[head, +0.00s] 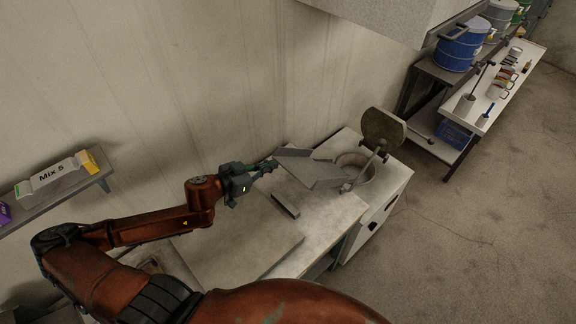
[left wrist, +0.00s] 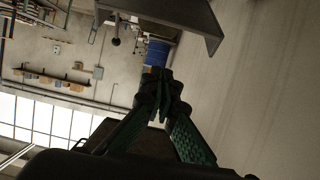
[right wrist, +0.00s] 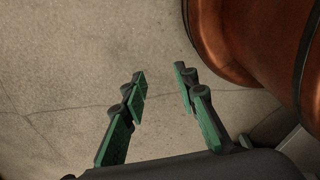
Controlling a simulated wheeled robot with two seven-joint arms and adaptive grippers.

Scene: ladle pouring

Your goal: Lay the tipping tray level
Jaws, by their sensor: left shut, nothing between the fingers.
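The tipping tray (head: 318,174) is a grey sheet-metal tray on the bench beside the round pot (head: 354,172) in the head view. It looks tilted, though its exact angle is hard to tell. My left gripper (head: 273,164) is shut and empty at the tray's left side; whether it touches the tray cannot be told. In the left wrist view the closed fingertips (left wrist: 158,82) show below a grey metal plate that seems to be the tray (left wrist: 170,12). My right gripper (right wrist: 160,82) is open and empty above bare floor in the right wrist view.
A round lid (head: 383,127) stands raised over the pot. A small grey bar (head: 285,205) lies on the bench (head: 235,243). A grey hood (head: 385,15) hangs above. A shelf with a Mix 5 box (head: 52,177) is at left. A table with tools (head: 500,85) stands at right.

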